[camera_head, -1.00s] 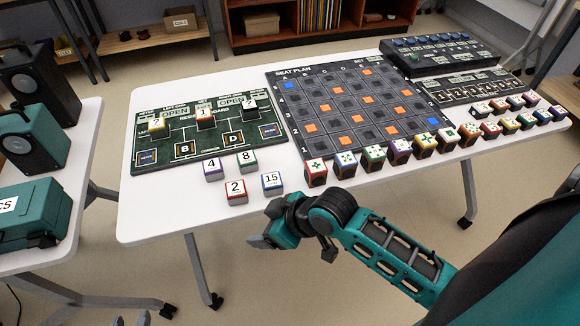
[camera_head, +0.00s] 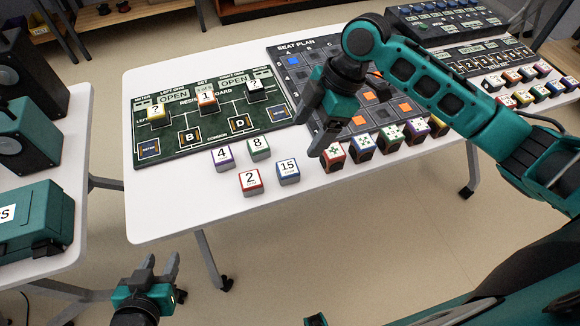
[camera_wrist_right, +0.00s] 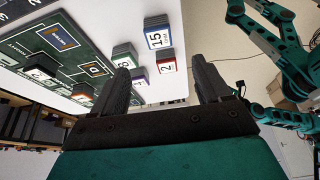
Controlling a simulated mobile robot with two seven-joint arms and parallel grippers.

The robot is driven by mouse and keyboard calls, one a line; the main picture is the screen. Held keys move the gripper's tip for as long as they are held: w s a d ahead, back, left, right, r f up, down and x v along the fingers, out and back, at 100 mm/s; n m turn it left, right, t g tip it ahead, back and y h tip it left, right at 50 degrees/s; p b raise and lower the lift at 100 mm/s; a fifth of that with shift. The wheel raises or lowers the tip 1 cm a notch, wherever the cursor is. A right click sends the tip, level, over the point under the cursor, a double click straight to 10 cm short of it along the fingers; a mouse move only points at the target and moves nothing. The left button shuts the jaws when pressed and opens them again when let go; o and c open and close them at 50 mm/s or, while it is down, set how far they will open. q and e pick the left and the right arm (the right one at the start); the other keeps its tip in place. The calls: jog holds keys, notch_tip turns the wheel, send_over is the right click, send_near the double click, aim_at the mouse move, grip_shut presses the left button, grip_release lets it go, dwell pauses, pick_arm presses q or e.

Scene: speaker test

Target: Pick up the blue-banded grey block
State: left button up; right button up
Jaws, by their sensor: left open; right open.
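The blue-banded grey block (camera_head: 288,172), with 15 on its white top, stands on the white table near its front edge. It also shows in the right wrist view (camera_wrist_right: 157,32). Beside it are a red-banded block marked 2 (camera_head: 250,182), a purple-banded block marked 4 (camera_head: 223,158) and a green-banded block marked 8 (camera_head: 259,148). My right gripper (camera_head: 312,133) is open and empty, above the table, up and to the right of the 15 block in the picture. My left gripper (camera_head: 158,266) is open and empty, in front of the table, below its top.
A green resistor board (camera_head: 163,170) bearing several blocks lies behind the loose blocks. The dark seat plan board (camera_head: 290,47) is partly hidden by my right arm. A row of coloured blocks (camera_head: 362,147) stands to the right. The table's front left (camera_head: 175,205) is clear.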

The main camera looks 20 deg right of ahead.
aim_at(288, 167)
jog(key=b+x, duration=0.1)
jog(key=x, duration=0.6)
jog(key=shift+f, duration=0.1)
jog(key=shift+b+x, duration=0.4)
jog(key=shift+x, duration=2.3)
jog(key=shift+d+f, duration=0.1)
jog(key=shift+d, duration=0.1)
jog(key=shift+w, duration=0.1)
jog(key=c, duration=1.1)
